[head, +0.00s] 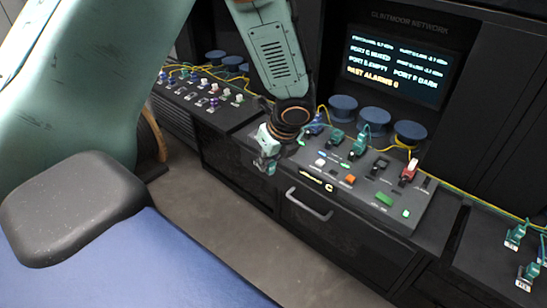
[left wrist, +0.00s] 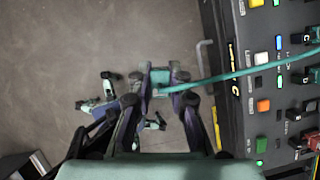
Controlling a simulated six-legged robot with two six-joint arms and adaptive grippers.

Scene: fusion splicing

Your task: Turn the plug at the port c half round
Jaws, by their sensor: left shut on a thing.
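My left gripper (head: 266,158) hangs out in front of the console's front edge, over the floor. It is shut on a small teal plug, which also shows between the fingers of the left gripper (left wrist: 161,92) in the left wrist view. A teal cable (left wrist: 225,77) runs from the plug to the right, over the console (left wrist: 226,45). Teal plugs stand on the console, one that seems lettered C (left wrist: 312,35) and another that seems lettered D (left wrist: 313,75). Which socket is port c is too small to tell surely. My right gripper is in neither view.
The console (head: 428,200) carries lit buttons, a red plug (head: 409,172) and blue round spools (head: 374,118) behind. A drawer handle (head: 309,205) sticks out below. A status screen (head: 398,68) stands at the back. Further plugs (head: 527,275) stand at the right.

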